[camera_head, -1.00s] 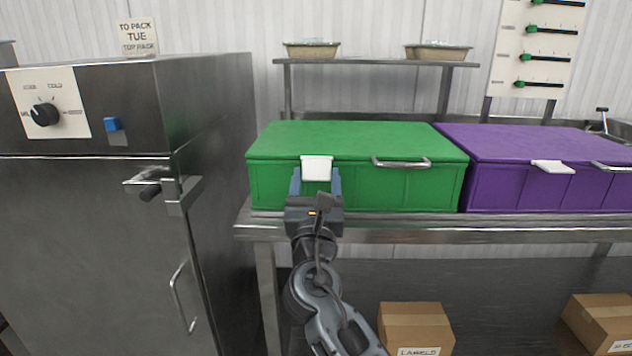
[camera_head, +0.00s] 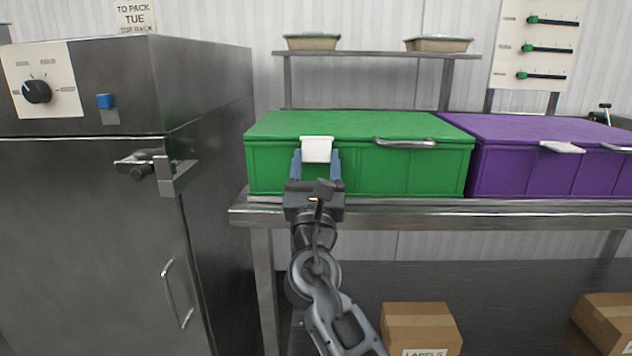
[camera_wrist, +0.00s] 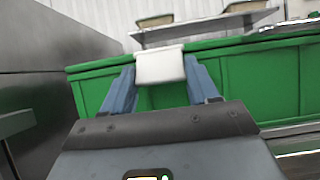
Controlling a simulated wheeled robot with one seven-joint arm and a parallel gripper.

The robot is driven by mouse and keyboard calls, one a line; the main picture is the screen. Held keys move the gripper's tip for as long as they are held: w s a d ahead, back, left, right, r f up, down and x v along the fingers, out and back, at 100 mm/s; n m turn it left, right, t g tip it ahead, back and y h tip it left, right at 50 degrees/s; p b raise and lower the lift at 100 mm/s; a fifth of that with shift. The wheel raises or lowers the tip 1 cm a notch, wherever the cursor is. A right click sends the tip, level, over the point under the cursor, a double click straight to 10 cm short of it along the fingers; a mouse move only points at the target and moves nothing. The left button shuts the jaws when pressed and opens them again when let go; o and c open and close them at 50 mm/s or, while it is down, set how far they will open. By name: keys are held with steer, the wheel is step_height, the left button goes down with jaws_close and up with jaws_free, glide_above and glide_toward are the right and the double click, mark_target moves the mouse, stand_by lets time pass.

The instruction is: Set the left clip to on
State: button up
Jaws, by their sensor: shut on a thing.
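The left clip is a white flap (camera_head: 317,149) on the front upper edge of the green box (camera_head: 420,172). It also shows in the wrist view (camera_wrist: 160,67), where it hangs over the box's rim. My gripper (camera_head: 317,168) is at the clip, with its blue fingers on the clip's left and right sides. In the wrist view the fingers (camera_wrist: 160,88) stand either side of the white clip and are shut on it. The clip's lower edge shows between the fingers against the green front.
A purple box (camera_head: 540,170) with its own white clip (camera_head: 561,147) stands to the right. Both boxes rest on a steel table (camera_head: 400,213). A steel cabinet (camera_head: 90,240) with a protruding latch (camera_head: 160,170) is close on the left. A metal handle (camera_head: 405,143) is right of the clip.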

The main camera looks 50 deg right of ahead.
steer(key=shift+w+d+f+t+h+b, duration=0.15)
steer(key=shift+f+t+h+b, duration=0.25)
steer(key=shift+b, duration=1.85)
steer(key=shift+w+d+f+t+h+b, duration=0.15)
steer(key=shift+f+t+h+b, duration=0.25)
steer(key=shift+b, duration=1.85)
steer(key=shift+r+h+b, duration=0.15)
steer(key=shift+h+b, duration=0.15)
steer(key=shift+b, duration=0.65)
steer(key=shift+r+b, duration=0.2)
steer(key=shift+b, duration=0.25)
steer(key=o, duration=1.1)
steer(key=shift+c, duration=0.2)
steer(key=v, duration=0.7)
steer(key=shift+f+b, duration=0.35)
steer(key=shift+b, duration=0.1)
steer(key=shift+s, duration=0.1)
